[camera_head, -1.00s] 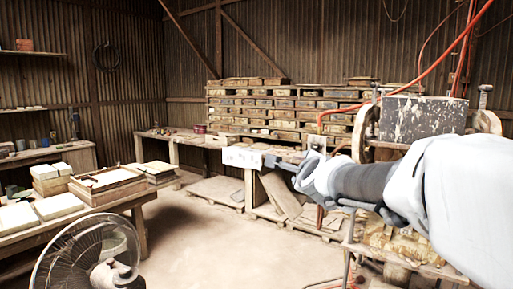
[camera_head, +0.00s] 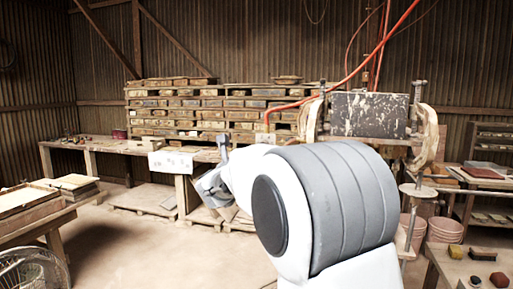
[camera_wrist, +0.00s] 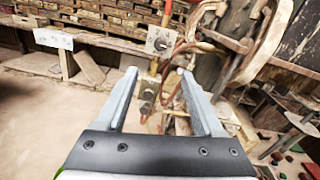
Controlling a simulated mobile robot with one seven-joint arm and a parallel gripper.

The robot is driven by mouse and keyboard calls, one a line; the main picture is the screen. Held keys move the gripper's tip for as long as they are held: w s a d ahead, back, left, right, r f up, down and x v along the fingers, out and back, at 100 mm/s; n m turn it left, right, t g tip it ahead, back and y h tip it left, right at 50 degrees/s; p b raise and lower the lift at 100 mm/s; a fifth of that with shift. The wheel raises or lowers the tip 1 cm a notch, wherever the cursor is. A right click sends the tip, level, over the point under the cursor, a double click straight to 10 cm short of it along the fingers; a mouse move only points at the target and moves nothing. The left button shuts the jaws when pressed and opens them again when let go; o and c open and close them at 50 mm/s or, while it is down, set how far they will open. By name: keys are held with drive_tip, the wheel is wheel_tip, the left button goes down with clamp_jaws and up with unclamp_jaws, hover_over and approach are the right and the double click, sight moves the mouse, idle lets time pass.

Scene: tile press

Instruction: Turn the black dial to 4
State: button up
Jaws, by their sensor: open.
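In the wrist view a pale square plate (camera_wrist: 162,40) on an upright red pipe carries a small dark round spot, likely the black dial (camera_wrist: 160,44). Its markings and pointer are too small to read. A second small grey fitting (camera_wrist: 147,95) sits lower on the same pipe. My gripper (camera_wrist: 160,75) is open and empty, its fingers pointing toward the pipe, with the plate beyond and between the fingertips.
An orange hose (camera_head: 345,82) runs above. A workbench with a white sheet (camera_head: 170,162) stands at left, before stacked wooden trays (camera_head: 200,105). Floor (camera_head: 140,245) at left is open.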

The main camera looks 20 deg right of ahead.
drive_tip(key=p+x, duration=0.6)
drive_tip(key=x, duration=1.1)
drive_tip(key=shift+d, duration=0.15)
drive_tip(key=shift+c, duration=0.2)
clamp_jaws()
